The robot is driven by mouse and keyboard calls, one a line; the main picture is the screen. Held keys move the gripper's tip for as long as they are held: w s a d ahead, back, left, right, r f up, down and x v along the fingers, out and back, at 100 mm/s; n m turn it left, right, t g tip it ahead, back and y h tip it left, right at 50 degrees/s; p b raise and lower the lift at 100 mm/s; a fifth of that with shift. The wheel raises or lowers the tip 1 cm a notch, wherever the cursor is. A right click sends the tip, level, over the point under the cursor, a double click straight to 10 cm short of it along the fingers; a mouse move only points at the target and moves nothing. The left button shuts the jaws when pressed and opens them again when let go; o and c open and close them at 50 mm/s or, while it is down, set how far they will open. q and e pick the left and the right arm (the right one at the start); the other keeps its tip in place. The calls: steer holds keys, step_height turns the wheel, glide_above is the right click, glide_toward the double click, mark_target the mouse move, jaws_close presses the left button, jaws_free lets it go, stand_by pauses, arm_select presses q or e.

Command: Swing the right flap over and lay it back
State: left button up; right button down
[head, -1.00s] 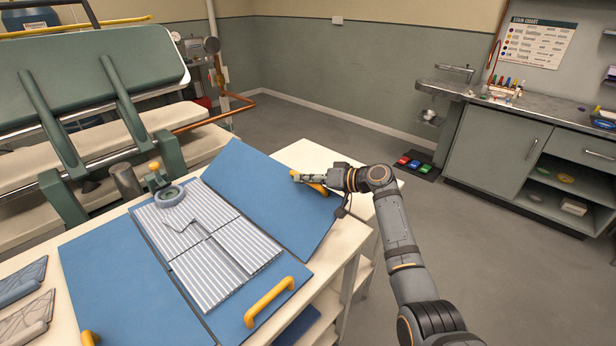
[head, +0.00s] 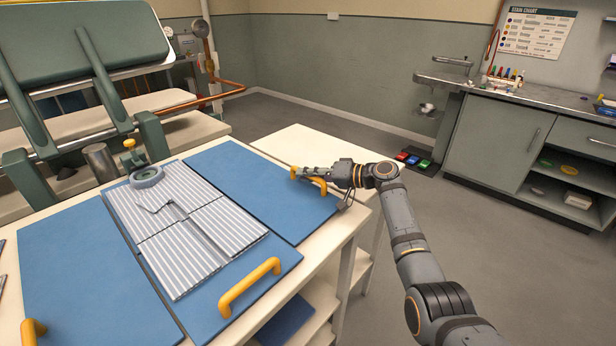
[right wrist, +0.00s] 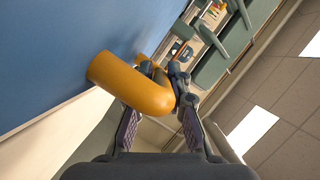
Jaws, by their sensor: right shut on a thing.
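The right flap (head: 262,189) is a blue panel with a yellow handle (head: 318,186) on its outer edge. It lies about flat on the table, to the right of the folded striped garment (head: 186,222). My right gripper (head: 303,174) is shut on that handle. In the right wrist view the handle (right wrist: 130,85) sits between the fingers (right wrist: 165,85), beside the blue flap (right wrist: 60,50). The middle panel with its front handle (head: 248,288) and the left flap (head: 85,280) lie flat. My left gripper does not show.
A grey ring-shaped weight (head: 146,177) sits at the garment's far end. A green press (head: 85,50) stands at the back left. Open floor lies to the right.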

steer(key=shift+f, duration=0.3)
steer(key=c, duration=1.6)
jaws_free()
steer(key=shift+o, duration=0.2)
steer(key=shift+s+d+r, duration=0.1)
steer(key=shift+d, duration=0.3)
steer(key=v, duration=1.1)
steer(key=shift+s, duration=0.15)
steer(key=shift+d, duration=0.1)
